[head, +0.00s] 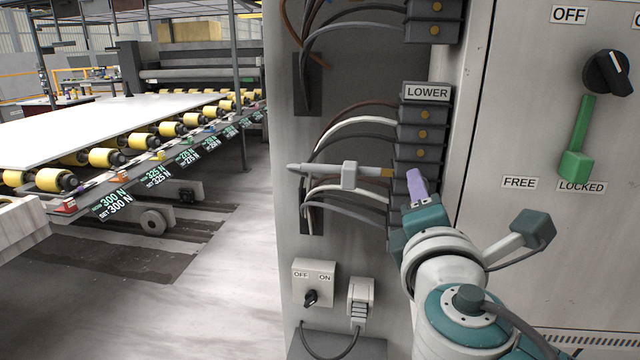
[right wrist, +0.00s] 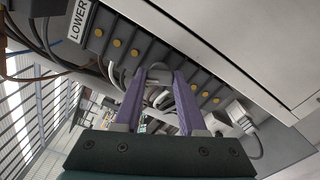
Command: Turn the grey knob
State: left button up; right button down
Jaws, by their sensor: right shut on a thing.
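A small light-grey box (head: 315,275) low on the cabinet's inner panel carries a dark knob (head: 310,298) below OFF and ON labels. Its pointer is tilted. A larger dark knob (head: 608,73) sits on the door by another OFF label. I cannot tell which one is the grey knob. My right gripper (head: 415,185) is at the terminal blocks, above and right of the small box and apart from it. Its purple fingers are shut on a slim grey pen-shaped tool (head: 348,175) with a yellow band; the grip is partly hidden. In the right wrist view, something grey shows between the fingertips (right wrist: 160,76). My left gripper is out of view.
Terminal blocks (head: 420,135) with loose wires stand around my right gripper, under a LOWER label (head: 427,92). A grey plug (head: 361,295) sits beside the small box. A green lever (head: 577,165) hangs at LOCKED. The floor (head: 220,290) at left is clear before a roller conveyor (head: 110,155).

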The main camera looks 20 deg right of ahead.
jog(key=shift+r+n+p, duration=0.1)
jog(key=shift+n+p, duration=1.1)
jog(key=shift+n, duration=2.7)
jog(key=shift+c, duration=2.4)
grip_release()
jog(key=shift+s+a, duration=0.1)
